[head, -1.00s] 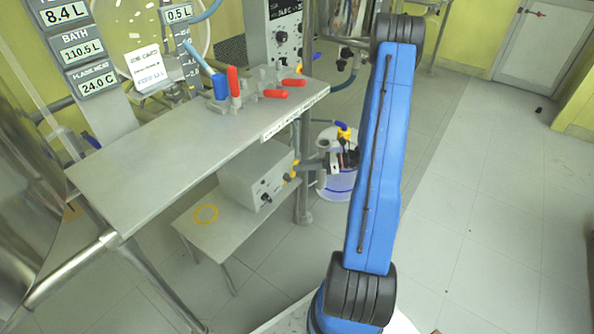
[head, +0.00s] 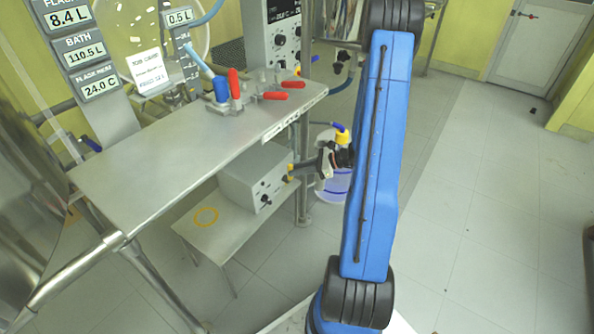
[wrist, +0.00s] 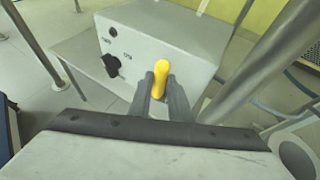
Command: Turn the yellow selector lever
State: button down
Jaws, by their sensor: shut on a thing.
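The yellow selector lever (wrist: 159,78) is on the front face of a grey box (wrist: 140,50). In the wrist view the lever stands between the two fingers of my gripper (wrist: 161,92), which is shut on it. The lever looks close to upright, leaning slightly. In the head view the grey box (head: 250,180) sits on a low shelf under the bench, and my gripper (head: 308,165) reaches its right side. The lever is a small yellow patch there, partly hidden by the gripper.
A black knob (wrist: 111,65) is left of the lever on the same face. A metal bench (head: 150,160) with red-handled valves (head: 275,96) is above the box. A metal post (wrist: 262,62) stands close on the right. A clear vessel (head: 335,185) stands on the floor behind my arm.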

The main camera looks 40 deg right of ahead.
jog(key=c, duration=1.9)
grip_release()
jog(key=shift+d, duration=0.1)
jog(key=v, duration=1.7)
jog(key=shift+s+r, duration=0.1)
jog(key=shift+s, duration=0.05)
jog(key=shift+d, duration=0.1)
